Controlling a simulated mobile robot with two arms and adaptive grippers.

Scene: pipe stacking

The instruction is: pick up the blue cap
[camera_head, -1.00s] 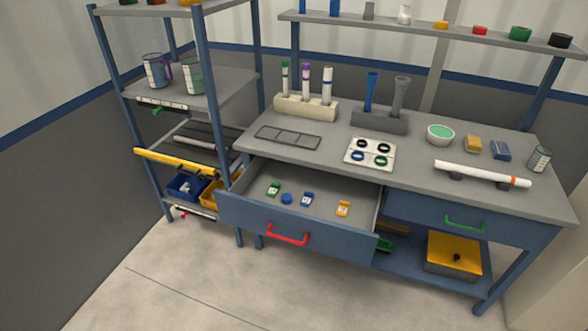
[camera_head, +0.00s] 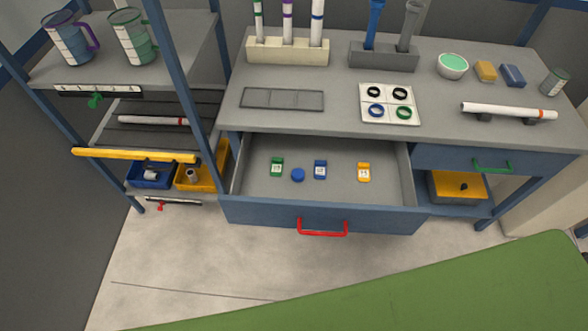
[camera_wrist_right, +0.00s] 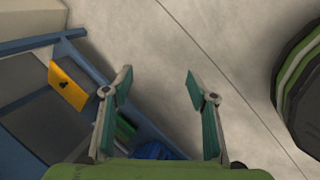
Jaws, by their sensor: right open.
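The blue cap (camera_head: 298,175) is a small round disc lying in the open drawer (camera_head: 385,190). It sits between a green tagged piece (camera_head: 276,167) on its left and a blue tagged piece (camera_head: 320,169) on its right. My right gripper (camera_wrist_right: 160,90) is open and empty in the right wrist view, with bare floor between its fingers. The blue cap cannot be made out in that view. Neither gripper shows in the head view. A green surface, which I cannot identify for sure, fills the head view's lower right.
The drawer's red handle (camera_head: 323,228) sticks out in front. The workbench top (camera_head: 290,78) holds racks, a ring tray (camera_head: 390,104) and a white pipe (camera_head: 508,111). A shelf rack (camera_head: 185,60) stands at left.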

